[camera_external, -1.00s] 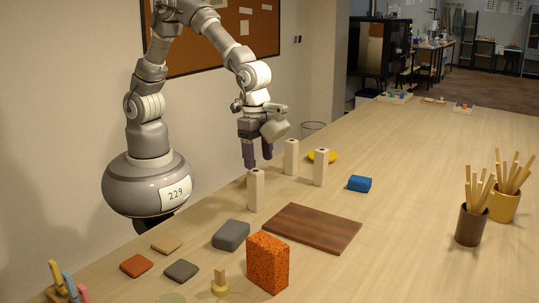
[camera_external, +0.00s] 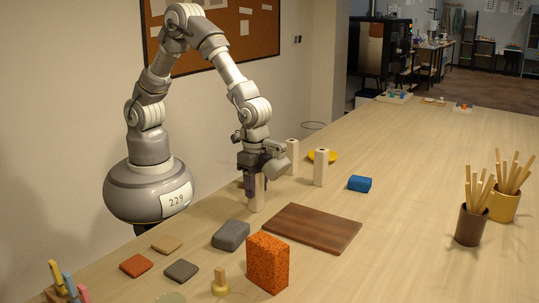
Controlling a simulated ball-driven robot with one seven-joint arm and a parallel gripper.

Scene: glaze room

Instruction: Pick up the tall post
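Three pale cream posts stand upright on the table. The near one (camera_external: 257,200) is under my gripper (camera_external: 257,184), which points down over it and hides its top. One dark purple finger shows at the post's left side; the other is mostly hidden, so I cannot tell whether the fingers press on the post. The second post (camera_external: 292,160) stands just behind and right of my gripper, its top in view. The third post (camera_external: 320,168) stands farther right, with a dark spot on its top. The near post appears to rest on the table.
Pots of sticks (camera_external: 471,226) stand far right. The table's middle right is clear.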

